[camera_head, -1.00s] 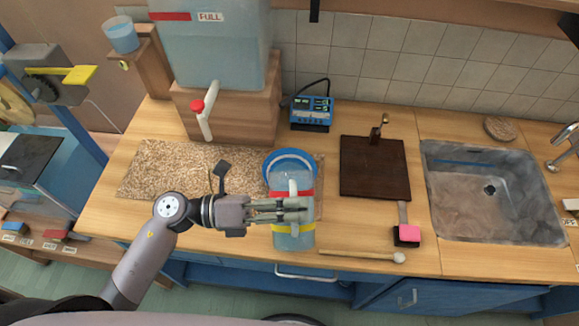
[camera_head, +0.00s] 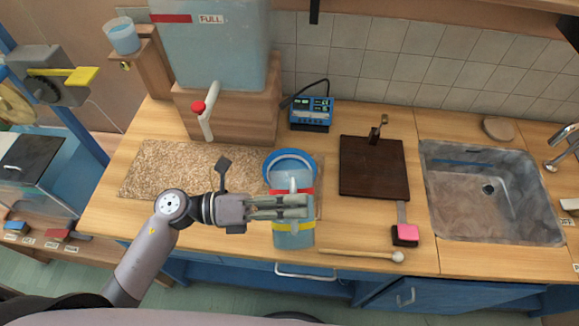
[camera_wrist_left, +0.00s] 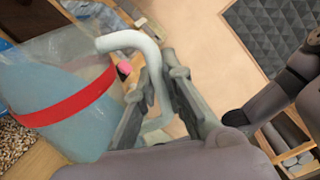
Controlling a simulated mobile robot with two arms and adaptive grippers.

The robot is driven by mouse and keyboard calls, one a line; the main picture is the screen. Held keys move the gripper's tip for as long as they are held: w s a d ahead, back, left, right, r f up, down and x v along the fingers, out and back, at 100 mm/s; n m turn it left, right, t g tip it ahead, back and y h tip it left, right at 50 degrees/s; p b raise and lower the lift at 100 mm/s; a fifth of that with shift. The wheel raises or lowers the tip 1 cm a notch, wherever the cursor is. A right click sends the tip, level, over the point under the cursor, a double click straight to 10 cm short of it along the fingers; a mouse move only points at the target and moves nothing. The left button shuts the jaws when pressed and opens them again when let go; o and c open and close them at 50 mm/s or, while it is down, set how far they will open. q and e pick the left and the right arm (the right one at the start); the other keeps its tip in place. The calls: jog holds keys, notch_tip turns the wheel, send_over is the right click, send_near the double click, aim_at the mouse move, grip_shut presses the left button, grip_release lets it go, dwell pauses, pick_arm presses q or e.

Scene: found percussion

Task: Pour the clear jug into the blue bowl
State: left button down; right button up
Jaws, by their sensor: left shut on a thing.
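The clear jug (camera_head: 292,236) has a red band near its top and a yellow band lower down, with bluish liquid inside. My left gripper (camera_head: 304,206) is shut on the jug's pale handle; the jug hangs just in front of the blue bowl (camera_head: 289,156). In the left wrist view, the jug (camera_wrist_left: 75,128) is at the left and looks tilted in that picture, and the left gripper's fingers (camera_wrist_left: 150,95) close around the handle. The bowl's near part is hidden behind the jug. My right gripper is not in view.
A cork-like mat (camera_head: 165,170) lies left of the bowl. A large tank (camera_head: 215,45) with a red-tipped tap (camera_head: 206,112) stands behind. A dark board (camera_head: 374,168), a mallet (camera_head: 362,254), a pink block (camera_head: 405,233) and the sink (camera_head: 480,190) are to the right.

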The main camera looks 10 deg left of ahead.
pick_arm(q)
jog(key=shift+w+r+n+p, duration=0.4)
jog(key=shift+r+p, duration=0.2)
jog(key=shift+p, duration=0.2)
dwell(1.2)
jog(key=shift+s+f+b, duration=0.15)
jog(key=shift+f+b, duration=0.15)
jog(key=shift+b, duration=0.05)
jog(key=s+f+m+b, duration=0.1)
jog(key=b, duration=0.1)
jog(key=s+f+m+b, duration=0.1)
jog(key=m+b, duration=0.1)
jog(key=b, duration=0.1)
jog(key=shift+s+d+f+b, duration=0.15)
jog(key=shift+d+b, duration=0.05)
jog(key=shift+b, duration=0.15)
jog(key=shift+s+r+m, duration=0.1)
jog(key=shift+r+m, duration=0.2)
jog(key=shift+r, duration=0.1)
jog(key=s+d+f+m+b, duration=0.1)
jog(key=s+f+m+b, duration=0.5)
jog(key=b, duration=0.8)
jog(key=shift+s+f+m, duration=0.15)
jog(key=shift+s+m, duration=0.05)
jog(key=shift+m, duration=1.1)
